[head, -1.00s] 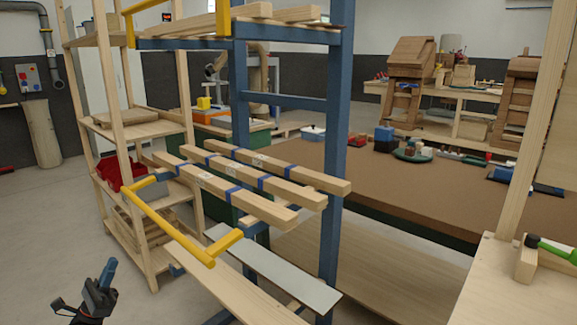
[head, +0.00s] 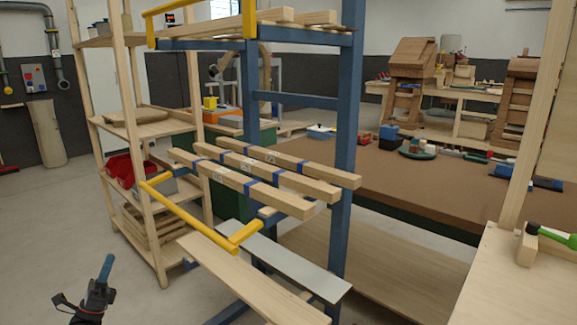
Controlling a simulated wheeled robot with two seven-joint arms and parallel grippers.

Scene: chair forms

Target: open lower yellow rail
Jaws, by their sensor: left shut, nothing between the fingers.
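The lower yellow rail (head: 188,218) runs slantwise across the front of a blue rack (head: 346,120). Its near end bends back toward the rack at the right, and its far end bends back at the left. It sits just below and in front of several wooden bars with blue bands (head: 255,187). My left gripper (head: 106,268) is at the lower left, pointing up, shut and empty. It is apart from the rail, below and to the left of it. My right gripper is not in view.
An upper yellow rail (head: 249,20) is at the top of the rack. Boards (head: 250,280) lie low in the rack, below the rail. A wooden shelf unit (head: 143,130) stands behind at the left. Floor around my left gripper is clear. A brown-topped table (head: 430,185) is at the right.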

